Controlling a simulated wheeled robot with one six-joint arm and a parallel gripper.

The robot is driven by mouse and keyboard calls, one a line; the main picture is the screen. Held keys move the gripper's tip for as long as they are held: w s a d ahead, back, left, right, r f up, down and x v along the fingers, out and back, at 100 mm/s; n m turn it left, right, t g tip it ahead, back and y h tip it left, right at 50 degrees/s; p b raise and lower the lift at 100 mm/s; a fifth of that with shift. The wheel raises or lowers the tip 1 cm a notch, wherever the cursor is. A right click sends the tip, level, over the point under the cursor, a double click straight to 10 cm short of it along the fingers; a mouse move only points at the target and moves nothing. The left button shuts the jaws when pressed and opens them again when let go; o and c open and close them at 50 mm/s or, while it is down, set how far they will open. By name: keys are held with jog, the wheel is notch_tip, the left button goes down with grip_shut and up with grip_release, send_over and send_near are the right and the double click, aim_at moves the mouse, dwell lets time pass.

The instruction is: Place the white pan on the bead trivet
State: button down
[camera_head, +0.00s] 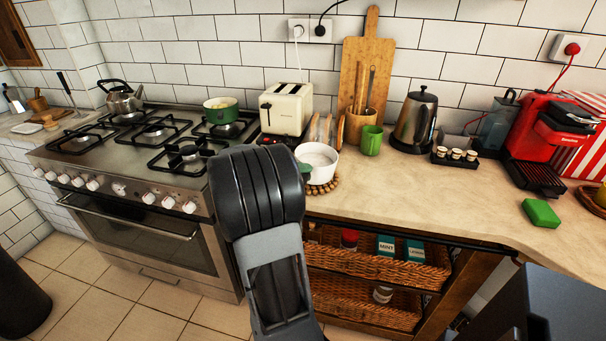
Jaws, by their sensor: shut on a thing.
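The white pan (318,161) is on the counter side just right of the stove, upright and level. The bead trivet (325,188), a ring of brown wooden beads, shows below the pan's front and right edge. The pan is over the trivet, shifted slightly toward its back left; I cannot tell whether it rests on it or hangs just above. My gripper (305,172) is at the pan's left side, shut on the pan. Most of the gripper and the pan's handle are hidden behind my dark arm link.
A green cup (371,140), a wooden utensil holder (358,125) and a toaster (286,108) stand close behind the pan. A kettle (415,119) and a tray of small cups (456,157) are to the right. The front counter is clear up to a green sponge (541,213).

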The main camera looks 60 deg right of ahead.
jog(key=c, duration=1.5)
grip_release()
jog(key=shift+f, duration=0.15)
jog(key=o, duration=0.5)
jog(key=shift+c, duration=0.2)
